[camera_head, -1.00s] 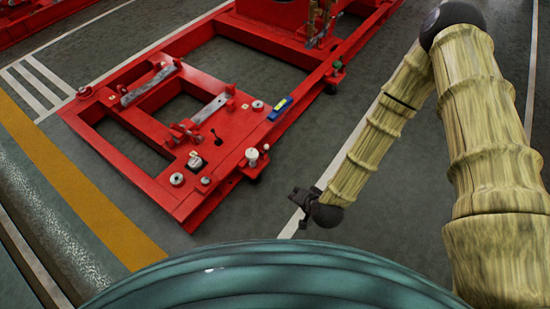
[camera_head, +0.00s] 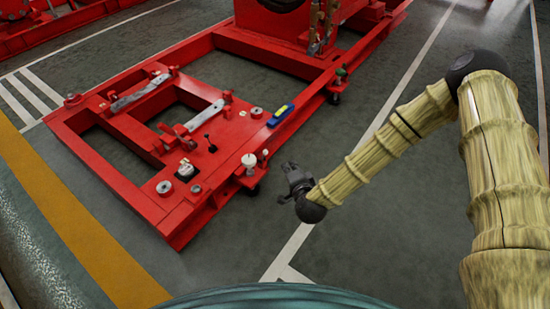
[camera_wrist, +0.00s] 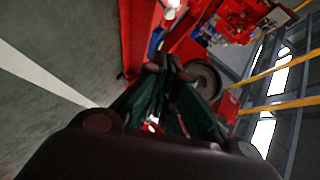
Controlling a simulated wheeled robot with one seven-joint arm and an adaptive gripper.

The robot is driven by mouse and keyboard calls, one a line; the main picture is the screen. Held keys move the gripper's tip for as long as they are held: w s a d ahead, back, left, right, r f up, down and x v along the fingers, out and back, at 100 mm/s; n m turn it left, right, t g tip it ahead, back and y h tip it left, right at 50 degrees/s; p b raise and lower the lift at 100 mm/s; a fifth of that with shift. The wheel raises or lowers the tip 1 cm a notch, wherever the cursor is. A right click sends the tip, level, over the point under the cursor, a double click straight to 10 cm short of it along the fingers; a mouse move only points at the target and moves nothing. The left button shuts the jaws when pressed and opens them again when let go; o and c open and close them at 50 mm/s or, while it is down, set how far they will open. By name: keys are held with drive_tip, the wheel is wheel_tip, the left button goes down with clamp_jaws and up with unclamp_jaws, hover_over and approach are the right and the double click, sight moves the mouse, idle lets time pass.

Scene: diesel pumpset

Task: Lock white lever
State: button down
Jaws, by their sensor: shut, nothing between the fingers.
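A white round-topped part (camera_head: 249,160) stands on the right edge of the red skid (camera_head: 140,205) in the head view; it may be the white lever. A smaller white-topped fitting (camera_head: 186,169) sits to its left on the skid. My gripper (camera_head: 289,169) is to the right of the skid's edge, apart from the white part, over the grey floor. In the wrist view my gripper (camera_wrist: 165,63) is shut with nothing in it. A pale part (camera_wrist: 172,6) on red metal shows at the top there; I cannot tell whether it is the lever.
A blue and yellow tool (camera_head: 280,115) lies on the skid's right beam. Red machinery (camera_head: 275,22) stands behind. The grey floor (camera_head: 385,220) right of the skid is clear.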

drive_tip(key=s+a+b+x, duration=0.1)
drive_tip(key=a+b+x, duration=0.1)
drive_tip(key=b+x, duration=0.5)
drive_tip(key=x, duration=0.6)
drive_tip(key=shift+a+f, duration=0.35)
drive_tip(key=shift+w+r+p, duration=0.1)
drive_tip(key=shift+r+p, duration=0.25)
drive_tip(key=shift+p, duration=0.4)
drive_tip(key=shift+f, duration=0.1)
